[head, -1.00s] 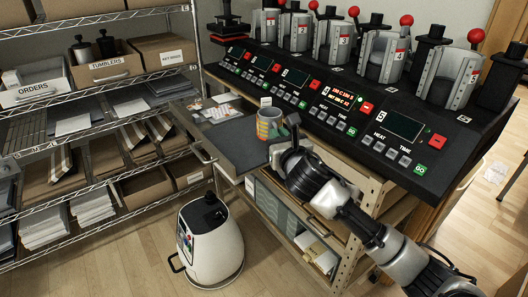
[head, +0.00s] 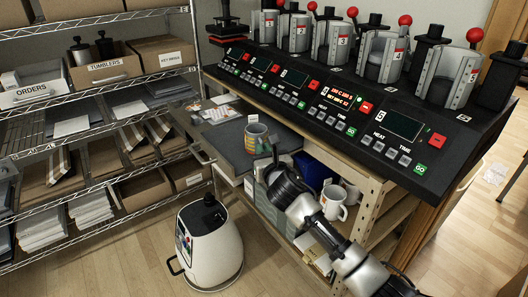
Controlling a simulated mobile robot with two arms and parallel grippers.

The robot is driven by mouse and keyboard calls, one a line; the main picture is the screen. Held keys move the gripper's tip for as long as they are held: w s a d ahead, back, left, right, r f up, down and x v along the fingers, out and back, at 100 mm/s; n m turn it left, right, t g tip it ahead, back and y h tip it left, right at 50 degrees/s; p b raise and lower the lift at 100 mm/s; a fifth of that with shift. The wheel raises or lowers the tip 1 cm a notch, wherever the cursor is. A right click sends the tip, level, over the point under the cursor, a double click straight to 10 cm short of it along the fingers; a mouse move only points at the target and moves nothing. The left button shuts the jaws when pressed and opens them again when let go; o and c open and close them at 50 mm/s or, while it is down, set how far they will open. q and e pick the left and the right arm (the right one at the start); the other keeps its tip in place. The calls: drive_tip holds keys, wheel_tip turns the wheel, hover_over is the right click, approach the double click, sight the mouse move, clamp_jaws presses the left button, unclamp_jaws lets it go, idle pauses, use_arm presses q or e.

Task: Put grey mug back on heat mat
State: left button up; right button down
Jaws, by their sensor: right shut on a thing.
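The mug (head: 256,137) is grey with coloured bands, upright, over the dark heat mat (head: 228,143) on the pulled-out shelf beside the press bench. My right gripper (head: 271,155) comes from the lower right and is shut on the mug's near right side. The fingertips are small and partly hidden by my wrist. I cannot tell whether the mug's base touches the mat. My left gripper is not in view.
The press bench (head: 390,125), with several presses and control panels, stands behind and right. A white mug (head: 333,202) and a blue bin (head: 313,171) sit on shelving below it. Papers (head: 220,114) lie left of the mug. A white canister (head: 211,250) stands on the floor.

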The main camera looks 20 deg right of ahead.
drive_tip(key=c, duration=1.2)
unclamp_jaws()
drive_tip(key=shift+f, duration=0.1)
drive_tip(key=shift+s, duration=0.15)
drive_tip(key=s, duration=1.1)
drive_tip(key=shift+s+d, duration=0.25)
drive_tip(key=shift+s, duration=0.15)
